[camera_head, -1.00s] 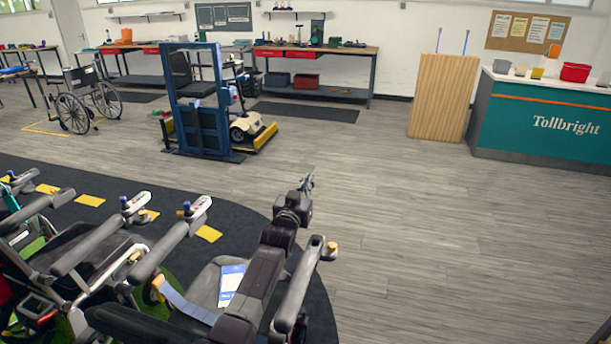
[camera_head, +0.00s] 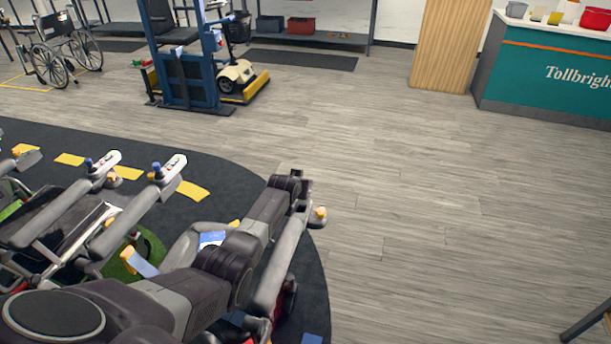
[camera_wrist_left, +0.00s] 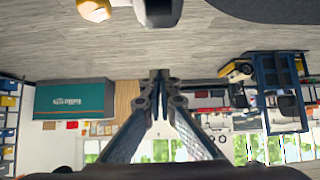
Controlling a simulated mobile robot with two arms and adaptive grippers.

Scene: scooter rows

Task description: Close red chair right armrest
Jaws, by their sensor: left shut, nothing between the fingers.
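Scooter chairs stand in a row at the lower left in the head view. The nearest chair's right-hand armrest in the picture (camera_head: 283,262) is a long grey bar with a yellow knob at its far end. Another grey armrest (camera_head: 135,218) with a white joystick end lies to its left. In the left wrist view my left gripper (camera_wrist_left: 160,76) is shut and empty. My right gripper is out of view.
The grey floor (camera_head: 430,210) right of the dark mat is clear. A wheelchair (camera_head: 62,50), a blue lift frame (camera_head: 186,65) and a teal counter (camera_head: 545,75) stand farther back. The left wrist view is upside down; a yellow knob (camera_wrist_left: 94,9) shows at its top.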

